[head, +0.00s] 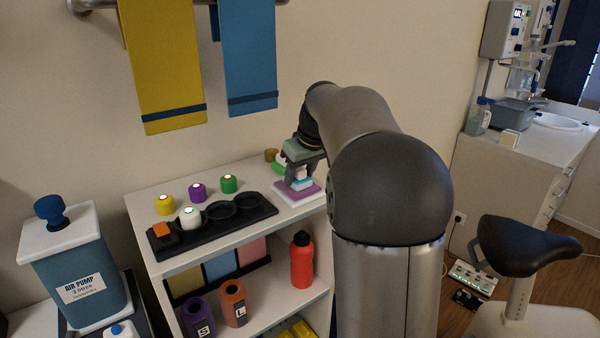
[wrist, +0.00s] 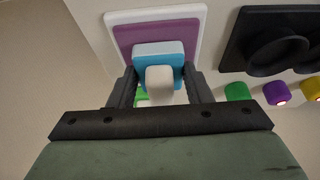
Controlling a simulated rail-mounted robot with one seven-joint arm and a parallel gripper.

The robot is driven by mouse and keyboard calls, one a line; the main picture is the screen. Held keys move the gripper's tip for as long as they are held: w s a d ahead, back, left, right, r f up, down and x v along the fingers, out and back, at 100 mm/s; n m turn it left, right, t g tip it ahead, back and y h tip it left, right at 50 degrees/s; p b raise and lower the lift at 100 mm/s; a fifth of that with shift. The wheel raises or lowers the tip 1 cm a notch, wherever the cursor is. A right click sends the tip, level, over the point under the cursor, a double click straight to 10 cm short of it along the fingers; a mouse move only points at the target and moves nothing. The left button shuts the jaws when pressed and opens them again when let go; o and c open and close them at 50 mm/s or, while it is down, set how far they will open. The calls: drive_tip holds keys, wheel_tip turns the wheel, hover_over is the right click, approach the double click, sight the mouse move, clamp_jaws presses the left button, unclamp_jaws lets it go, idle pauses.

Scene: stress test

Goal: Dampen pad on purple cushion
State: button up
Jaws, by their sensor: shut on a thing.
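The purple cushion (head: 312,193) lies in a white-rimmed tray at the right end of the white shelf unit's top. It also shows in the wrist view (wrist: 125,38). My gripper (head: 297,178) points down over it, its dark fingers closed on the pale handle of a blue and white pad (head: 302,184). In the wrist view the fingers (wrist: 160,82) sit on both sides of the handle, and the pad (wrist: 165,50) covers the cushion's middle. The pad is on or just above the cushion; I cannot tell whether they touch.
A black holder (head: 215,226) with round wells lies left of the cushion. Yellow (head: 165,205), purple (head: 198,193), green (head: 229,183) and white (head: 190,216) knobs stand near or in it. A green and white thing is partly hidden behind my gripper. A red bottle (head: 301,260) stands below.

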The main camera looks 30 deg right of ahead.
drive_tip(key=shift+r+p, duration=2.4)
drive_tip(key=shift+r, duration=0.95)
